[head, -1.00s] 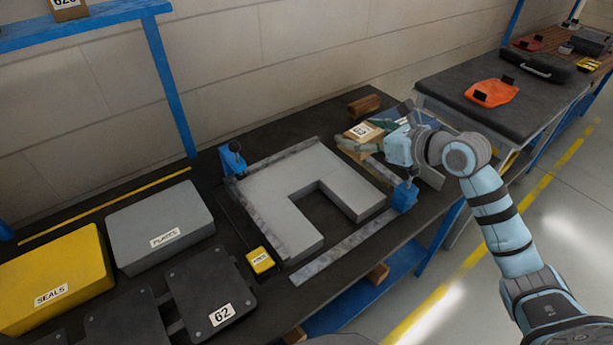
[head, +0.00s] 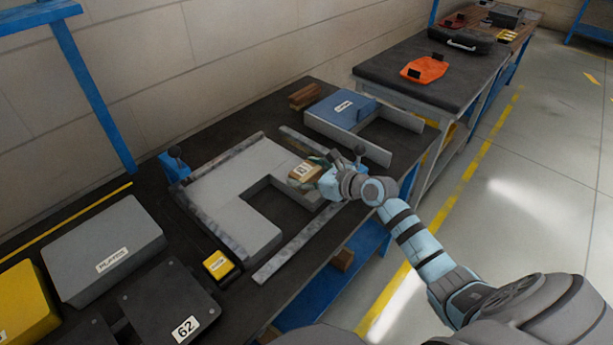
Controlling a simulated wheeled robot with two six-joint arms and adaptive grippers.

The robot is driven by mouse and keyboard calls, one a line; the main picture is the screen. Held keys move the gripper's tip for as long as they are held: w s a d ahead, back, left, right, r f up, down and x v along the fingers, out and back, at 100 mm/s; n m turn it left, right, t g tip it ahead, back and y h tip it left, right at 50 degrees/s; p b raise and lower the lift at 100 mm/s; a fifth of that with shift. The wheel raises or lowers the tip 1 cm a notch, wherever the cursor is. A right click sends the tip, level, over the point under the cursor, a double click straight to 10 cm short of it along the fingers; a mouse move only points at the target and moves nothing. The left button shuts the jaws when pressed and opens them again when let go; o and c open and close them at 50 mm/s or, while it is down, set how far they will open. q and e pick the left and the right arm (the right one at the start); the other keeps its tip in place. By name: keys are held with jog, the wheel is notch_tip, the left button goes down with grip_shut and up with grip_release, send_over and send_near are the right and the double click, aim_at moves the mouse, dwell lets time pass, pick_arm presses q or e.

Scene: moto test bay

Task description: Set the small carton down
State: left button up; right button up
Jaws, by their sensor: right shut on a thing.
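The small carton (head: 303,173) is brown with a white label. My right gripper (head: 318,172) is shut on it. It shows over the right arm of the grey U-shaped block (head: 218,196) on the dark bench. Whether the carton touches the block or hangs just above it, I cannot tell. The gripper's fingers partly hide the carton's right side. My left gripper is not in view.
A blue box (head: 341,109) sits behind, near brown blocks (head: 304,96). Metal rails (head: 290,243) edge the grey block. A small yellow box (head: 217,264), a grey case (head: 103,248) and a yellow case (head: 22,305) stand at left. The block's notch is empty.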

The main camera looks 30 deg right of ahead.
jog(key=shift+r, duration=0.1)
jog(key=o, duration=1.2)
jog(key=shift+o, duration=0.2)
jog(key=p+v, duration=0.3)
jog(key=v, duration=0.9)
jog(key=shift+p, duration=0.3)
